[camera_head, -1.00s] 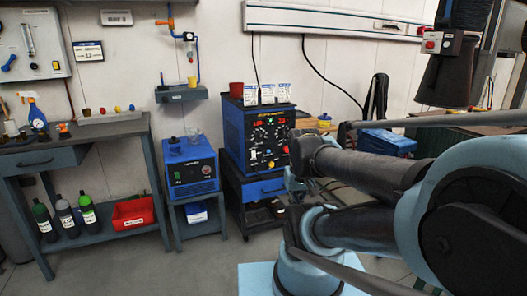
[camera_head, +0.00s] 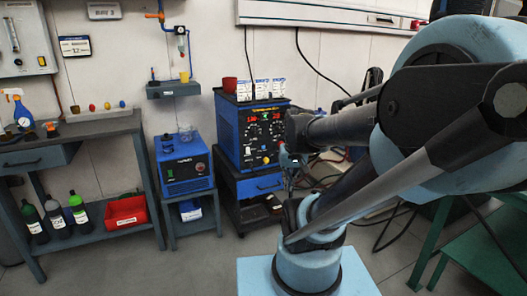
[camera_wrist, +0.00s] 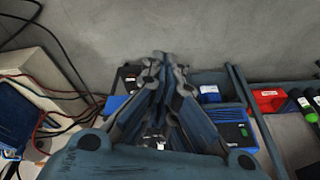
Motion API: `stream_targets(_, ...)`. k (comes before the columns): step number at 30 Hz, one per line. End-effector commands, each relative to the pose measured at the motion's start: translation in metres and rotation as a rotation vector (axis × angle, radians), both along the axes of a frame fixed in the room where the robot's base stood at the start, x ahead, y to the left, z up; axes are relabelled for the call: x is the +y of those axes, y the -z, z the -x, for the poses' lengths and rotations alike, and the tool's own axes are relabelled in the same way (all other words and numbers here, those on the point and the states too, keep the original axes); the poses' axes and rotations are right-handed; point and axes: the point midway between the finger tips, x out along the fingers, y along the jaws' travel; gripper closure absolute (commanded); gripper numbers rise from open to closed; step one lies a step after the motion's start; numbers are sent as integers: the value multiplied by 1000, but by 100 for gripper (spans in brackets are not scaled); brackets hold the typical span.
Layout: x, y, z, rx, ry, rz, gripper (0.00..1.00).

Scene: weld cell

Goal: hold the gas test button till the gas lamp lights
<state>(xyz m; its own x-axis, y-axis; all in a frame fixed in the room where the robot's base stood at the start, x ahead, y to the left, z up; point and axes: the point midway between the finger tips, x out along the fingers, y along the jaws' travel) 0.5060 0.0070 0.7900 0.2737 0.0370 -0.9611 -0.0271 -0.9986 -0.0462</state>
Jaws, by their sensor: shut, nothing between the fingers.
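The blue welding machine (camera_head: 228,130) stands on a dark cart against the back wall. Its black front panel (camera_head: 257,138) shows red digits, knobs and small buttons. The gas test button and the gas lamp are too small to tell apart, so I cannot tell whether the lamp is lit. My gripper (camera_head: 291,180) is in front of the panel's right side in the head view, partly hidden by my arm; I cannot tell whether it touches anything. In the wrist view my gripper (camera_wrist: 158,60) has its fingers together, empty, pointing down over the floor.
A red cup (camera_head: 229,84) and white cards stand on the welder. A blue box unit (camera_head: 185,172) is to its left, then a workbench (camera_head: 70,142) with a red bin (camera_head: 126,212) below. Cables lie to the right, near a green table (camera_head: 490,250). Some floor is clear in front.

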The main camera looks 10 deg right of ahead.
Motion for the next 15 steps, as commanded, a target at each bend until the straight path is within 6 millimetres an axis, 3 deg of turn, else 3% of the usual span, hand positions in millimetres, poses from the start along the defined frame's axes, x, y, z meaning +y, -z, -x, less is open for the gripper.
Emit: stream_targets(15,4,-15,-141,-133,97,-92,100)
